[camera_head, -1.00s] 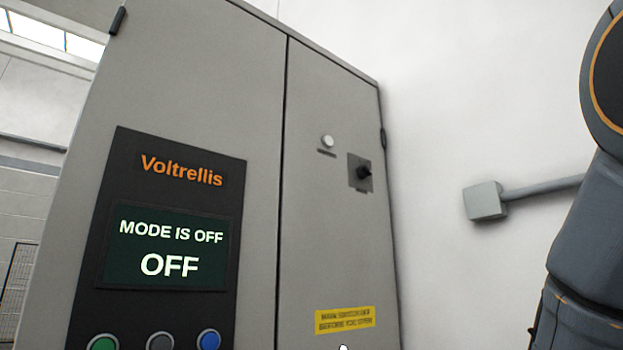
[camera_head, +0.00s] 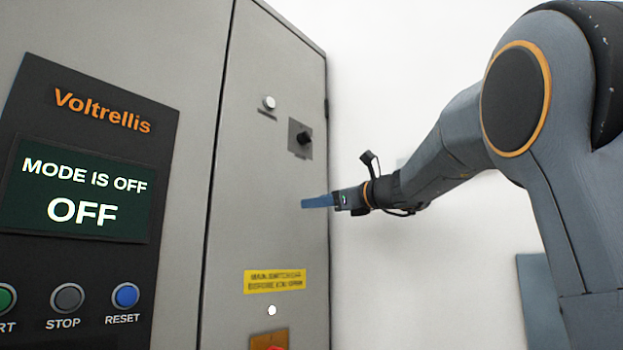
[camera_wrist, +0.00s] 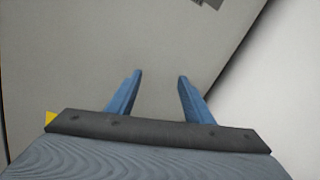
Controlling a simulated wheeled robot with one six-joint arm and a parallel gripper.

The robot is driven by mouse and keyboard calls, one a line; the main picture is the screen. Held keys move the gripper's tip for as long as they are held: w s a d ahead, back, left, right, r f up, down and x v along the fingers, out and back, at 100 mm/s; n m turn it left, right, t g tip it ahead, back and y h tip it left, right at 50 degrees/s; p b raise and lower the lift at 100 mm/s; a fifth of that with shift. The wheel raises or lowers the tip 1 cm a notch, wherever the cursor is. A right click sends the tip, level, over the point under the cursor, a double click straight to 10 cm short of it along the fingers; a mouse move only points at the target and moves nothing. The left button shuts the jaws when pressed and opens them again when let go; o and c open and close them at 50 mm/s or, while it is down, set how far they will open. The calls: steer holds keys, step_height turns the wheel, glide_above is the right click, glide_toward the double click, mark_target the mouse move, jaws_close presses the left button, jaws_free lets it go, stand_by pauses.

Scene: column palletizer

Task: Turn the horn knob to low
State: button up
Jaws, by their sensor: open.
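A black knob (camera_head: 304,138) on a dark square plate is on the upper right door of the grey cabinet (camera_head: 232,180) in the head view. I cannot read its label or setting. A dark corner of a plate (camera_wrist: 208,2) shows at the top edge of the wrist view, probably the knob's plate. My gripper (camera_head: 306,202) has blue fingers and is below the knob, pointing left in front of the door. In the wrist view my gripper (camera_wrist: 159,75) is open and empty, with bare grey door between the fingers.
A round white light or button (camera_head: 269,103) is left of the knob. A yellow warning label (camera_head: 274,281) is lower down, above an orange plate (camera_head: 268,341) cut off below. The control panel (camera_head: 150,190) reads "MODE IS OFF". White wall lies right of the cabinet.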

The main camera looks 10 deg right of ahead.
mark_target(308, 139)
steer(key=s+d+r+m+t+y, duration=0.1)
steer(key=s+r+y, duration=0.1)
steer(key=r, duration=0.6)
steer(key=s+d+r+m+t+y, duration=0.1)
steer(key=s+r+t, duration=0.1)
steer(key=r, duration=0.5)
steer(key=p+x, duration=0.3)
steer(key=x, duration=0.4)
steer(key=shift+w+a+r, duration=0.15)
steer(key=shift+w+a, duration=0.05)
steer(key=shift+a, duration=0.05)
steer(key=c, duration=1)
